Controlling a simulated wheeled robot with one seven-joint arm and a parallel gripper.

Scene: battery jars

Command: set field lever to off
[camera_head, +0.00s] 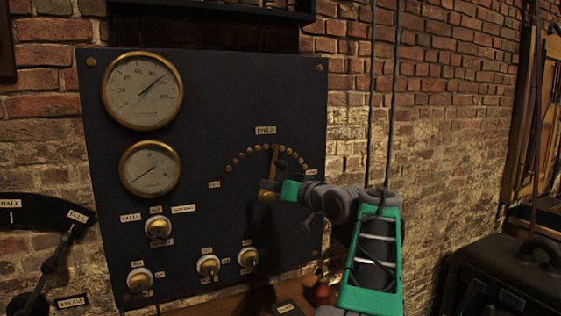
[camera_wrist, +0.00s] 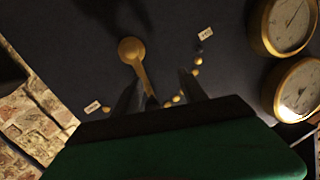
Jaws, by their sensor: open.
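The field lever (camera_head: 274,161) is on the dark panel, pointing nearly straight up below the FIELD label (camera_head: 265,130). Its brass hub shows in the wrist view (camera_wrist: 131,49), with the arm of the lever running down between my fingers. An arc of brass studs (camera_head: 237,154) runs left to the OFF label (camera_head: 214,184). My gripper (camera_head: 272,186) is open in front of the lever, close to the hub. In the wrist view my gripper's fingers (camera_wrist: 158,82) stand apart, the left one nearer the lever. Contact cannot be told; the lever's end is hidden there.
Two brass-rimmed gauges (camera_head: 143,90) (camera_head: 150,169) are at the panel's left. Several knobs (camera_head: 207,265) sit along its lower part. Another lever (camera_head: 57,254) is at the far left. A dark case (camera_head: 507,277) stands at the lower right.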

